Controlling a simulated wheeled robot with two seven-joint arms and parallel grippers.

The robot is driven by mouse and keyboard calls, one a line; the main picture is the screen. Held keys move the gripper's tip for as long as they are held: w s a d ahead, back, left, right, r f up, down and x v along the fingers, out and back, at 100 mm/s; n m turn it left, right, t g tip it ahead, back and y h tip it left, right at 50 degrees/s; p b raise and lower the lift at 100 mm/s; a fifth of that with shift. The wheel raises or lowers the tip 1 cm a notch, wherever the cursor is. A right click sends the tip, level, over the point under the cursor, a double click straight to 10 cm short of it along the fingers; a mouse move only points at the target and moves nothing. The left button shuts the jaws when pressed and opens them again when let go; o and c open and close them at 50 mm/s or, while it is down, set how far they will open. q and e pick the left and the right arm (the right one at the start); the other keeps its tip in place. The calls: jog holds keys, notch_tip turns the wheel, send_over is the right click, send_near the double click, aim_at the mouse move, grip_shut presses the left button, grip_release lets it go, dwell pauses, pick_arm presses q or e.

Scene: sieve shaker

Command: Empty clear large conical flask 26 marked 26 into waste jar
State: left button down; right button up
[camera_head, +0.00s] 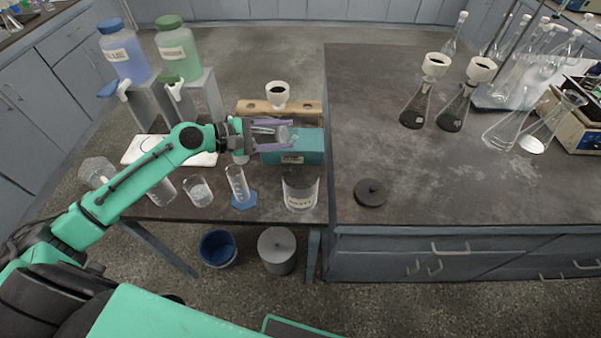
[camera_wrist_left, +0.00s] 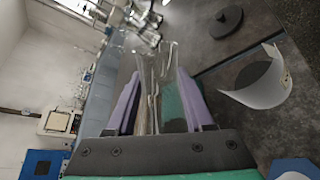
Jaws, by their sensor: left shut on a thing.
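My left gripper (camera_head: 272,134) is shut on a clear glass flask (camera_head: 284,134), above the narrow table near the teal block. In the left wrist view the flask (camera_wrist_left: 154,88) lies between the purple fingers. I cannot read a number on it or make out any liquid in it. The waste jar (camera_head: 300,193), an open clear jar with a pale label, stands at the table's front right, nearer the front edge than the gripper. It also shows right of the fingers in the left wrist view (camera_wrist_left: 262,88), apart from the flask. My right gripper is not in view.
A black lid (camera_head: 370,192) lies on the higher bench at right. A teal block (camera_head: 308,146) and a wooden rack with a white funnel (camera_head: 277,92) are close to the gripper. Beakers and a cylinder (camera_head: 238,183) stand along the table front. Flasks with funnels (camera_head: 417,105) stand on the bench.

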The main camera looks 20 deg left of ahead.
pick_arm(q)
jog(key=shift+r, duration=0.1)
jog(key=shift+f+b, duration=0.3)
jog(key=shift+b, duration=0.05)
jog(key=shift+f+m, duration=0.1)
jog(key=shift+m, duration=0.2)
jog(key=shift+f+b, duration=0.1)
jog(key=shift+b, duration=0.2)
jog(key=shift+f, duration=0.1)
jog(key=shift+f+m+y+b, duration=0.3)
jog(key=shift+b, duration=0.1)
jog(key=shift+f+b, duration=0.3)
jog(key=shift+b, duration=0.1)
